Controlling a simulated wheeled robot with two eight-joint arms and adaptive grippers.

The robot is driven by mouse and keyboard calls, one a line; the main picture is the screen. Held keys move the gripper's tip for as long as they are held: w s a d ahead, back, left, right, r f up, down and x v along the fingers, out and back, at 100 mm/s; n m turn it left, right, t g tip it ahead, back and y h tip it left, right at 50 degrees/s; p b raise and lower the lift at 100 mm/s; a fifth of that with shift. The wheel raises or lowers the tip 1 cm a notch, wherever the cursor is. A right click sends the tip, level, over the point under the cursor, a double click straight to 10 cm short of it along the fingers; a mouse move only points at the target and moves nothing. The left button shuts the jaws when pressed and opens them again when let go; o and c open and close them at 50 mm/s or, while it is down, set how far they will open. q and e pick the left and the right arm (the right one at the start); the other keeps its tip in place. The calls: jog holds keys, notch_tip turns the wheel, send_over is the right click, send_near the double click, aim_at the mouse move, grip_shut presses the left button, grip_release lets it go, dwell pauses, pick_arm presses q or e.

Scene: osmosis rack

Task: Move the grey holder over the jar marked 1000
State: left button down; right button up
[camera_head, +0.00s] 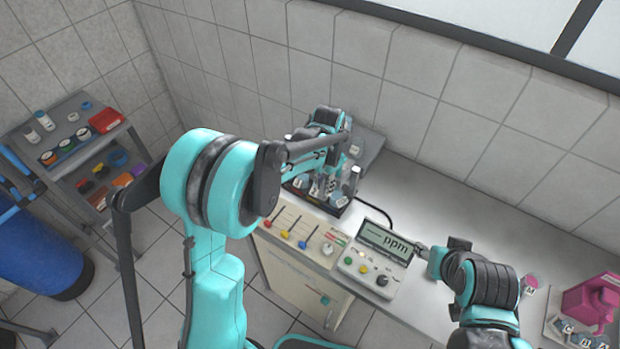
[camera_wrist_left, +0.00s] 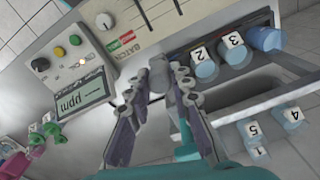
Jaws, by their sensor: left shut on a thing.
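My left gripper (camera_wrist_left: 161,82) is shut on a small grey piece between its fingertips, which looks like the grey holder (camera_wrist_left: 160,72). In the head view my left gripper (camera_head: 347,165) is over the dark rack at the back of the bench and partly hidden by its own arm. I cannot make out a jar marked 1000. Jars with labels 2 (camera_wrist_left: 204,68) and 3 (camera_wrist_left: 234,50) stand in the rack, beside the gripper in the wrist view. My right gripper (camera_head: 430,253) is beside the ppm meter (camera_head: 384,243); its finger state is unclear.
A control panel (camera_head: 300,228) with coloured knobs stands left of the meter. More numbered jars, including 4 (camera_wrist_left: 291,116) and 5 (camera_wrist_left: 252,130), are past the rack's edge. A pink object (camera_head: 592,300) is at the far right. A shelf cart (camera_head: 75,150) stands left.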

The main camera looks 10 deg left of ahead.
pick_arm(q)
jog(key=shift+s+d, duration=0.1)
jog(key=shift+d, duration=0.25)
jog(key=c, duration=1.3)
grip_release()
jog(key=shift+c, duration=0.2)
jog(key=shift+s+d, duration=0.1)
jog(key=shift+d, duration=0.05)
jog(key=shift+r, duration=0.1)
notch_tip(320, 180, up, 12)
